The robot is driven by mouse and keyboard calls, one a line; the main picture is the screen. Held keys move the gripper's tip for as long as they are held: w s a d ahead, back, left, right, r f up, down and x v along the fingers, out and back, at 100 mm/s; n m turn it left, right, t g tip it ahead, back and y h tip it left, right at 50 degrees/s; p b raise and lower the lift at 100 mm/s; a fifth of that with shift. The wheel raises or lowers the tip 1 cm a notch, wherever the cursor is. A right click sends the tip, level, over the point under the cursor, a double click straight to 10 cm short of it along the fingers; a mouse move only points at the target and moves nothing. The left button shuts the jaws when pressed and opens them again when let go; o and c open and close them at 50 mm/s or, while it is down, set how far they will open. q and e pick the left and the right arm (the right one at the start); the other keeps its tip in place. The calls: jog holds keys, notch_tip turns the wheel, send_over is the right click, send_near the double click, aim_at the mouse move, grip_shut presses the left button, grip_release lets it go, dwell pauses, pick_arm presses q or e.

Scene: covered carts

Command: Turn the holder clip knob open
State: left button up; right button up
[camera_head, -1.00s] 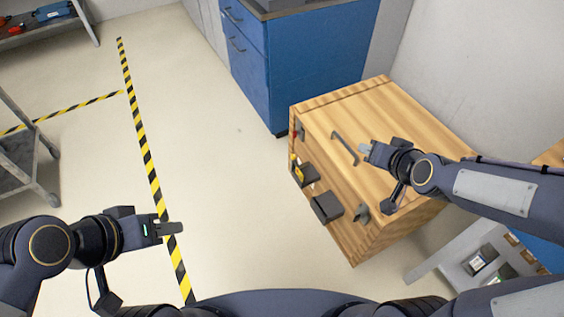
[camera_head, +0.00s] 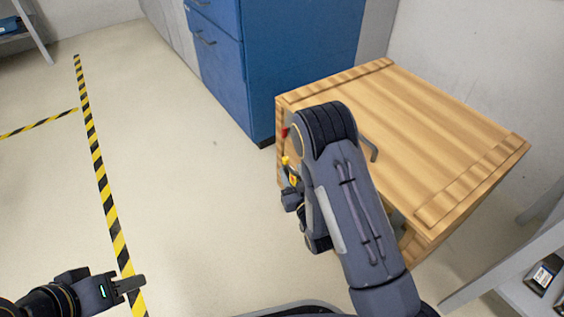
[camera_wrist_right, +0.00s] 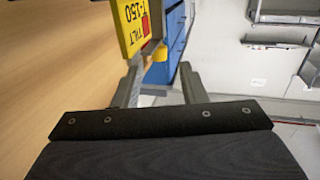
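The wooden crate (camera_head: 440,130) carries fittings on its left-hand face. A red piece (camera_head: 284,132) and a yellow piece (camera_head: 286,160) show there; I cannot tell which part is the holder clip knob. My right gripper (camera_head: 292,197) is beside this face, mostly hidden by my forearm. In the right wrist view the gripper (camera_wrist_right: 160,70) has its fingers apart. A yellow tilt tag (camera_wrist_right: 131,25) with a red patch stands at the left finger, and a small yellowish part shows between the fingers. Contact is unclear. My left gripper (camera_head: 128,284) is low at left, away from the crate; its finger gap is not visible.
A blue cabinet (camera_head: 285,60) stands behind the crate. A grey shelf (camera_head: 520,265) with small items is at lower right. The crate's top handle (camera_head: 370,148) is partly hidden by my arm. The floor left of the crate is clear, with striped tape (camera_head: 95,150).

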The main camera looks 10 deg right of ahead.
aim_at(287, 161)
jog(key=w, duration=0.2)
jog(key=w+b, duration=0.1)
jog(key=w, duration=0.3)
jog(key=shift+w+a, duration=0.2)
jog(key=shift+a, duration=0.05)
grip_shut()
